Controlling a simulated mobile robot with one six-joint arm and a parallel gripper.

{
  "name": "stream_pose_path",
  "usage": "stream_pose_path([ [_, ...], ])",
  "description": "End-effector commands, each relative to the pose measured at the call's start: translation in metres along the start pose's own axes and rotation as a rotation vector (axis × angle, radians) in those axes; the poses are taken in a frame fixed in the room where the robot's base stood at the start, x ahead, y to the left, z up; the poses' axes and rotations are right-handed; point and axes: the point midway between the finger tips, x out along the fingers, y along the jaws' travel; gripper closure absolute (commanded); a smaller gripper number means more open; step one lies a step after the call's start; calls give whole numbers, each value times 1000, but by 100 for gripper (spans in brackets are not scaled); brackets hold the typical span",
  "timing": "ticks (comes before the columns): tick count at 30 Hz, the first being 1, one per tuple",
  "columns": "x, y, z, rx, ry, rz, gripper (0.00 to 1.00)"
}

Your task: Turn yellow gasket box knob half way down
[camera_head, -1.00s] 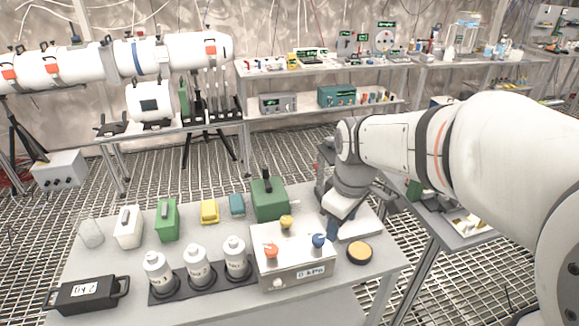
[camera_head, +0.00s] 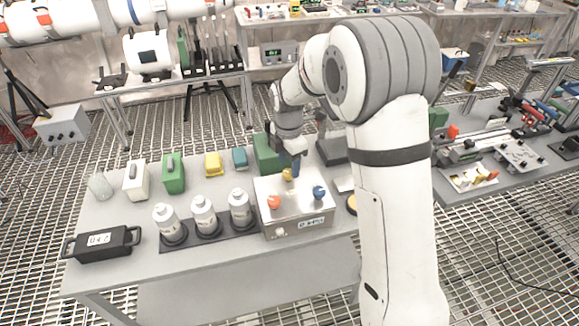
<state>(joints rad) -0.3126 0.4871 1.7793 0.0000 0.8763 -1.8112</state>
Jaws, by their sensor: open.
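The gasket box (camera_head: 294,222) is a pale metal box with a printed label on its front, standing on the near table. Its top carries an orange knob (camera_head: 274,202), a yellow knob (camera_head: 288,174) and a blue knob (camera_head: 318,192). The yellow knob is at the back, behind and between the other two. My gripper (camera_head: 295,168) points down just above and beside the yellow knob, on its right. It is open, with a blue finger showing. I cannot tell whether it touches the knob, and the far finger is hidden.
Three white bottles (camera_head: 203,216) stand in a dark rack left of the box. A green case (camera_head: 268,153) stands close behind the gripper. A black case (camera_head: 103,242), a yellow box (camera_head: 213,164) and green and white canisters share the table. My arm hides the table's right side.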

Motion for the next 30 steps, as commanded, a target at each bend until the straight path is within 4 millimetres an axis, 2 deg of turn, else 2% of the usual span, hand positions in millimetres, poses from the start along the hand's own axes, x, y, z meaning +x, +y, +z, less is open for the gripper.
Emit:
stream_pose_path([
  [6, 23, 0, 0, 2, 0, 0, 46],
  [16, 27, 0, 1, 3, 0, 1, 47],
  [30, 27, 0, 1, 4, 0, 1, 85],
])
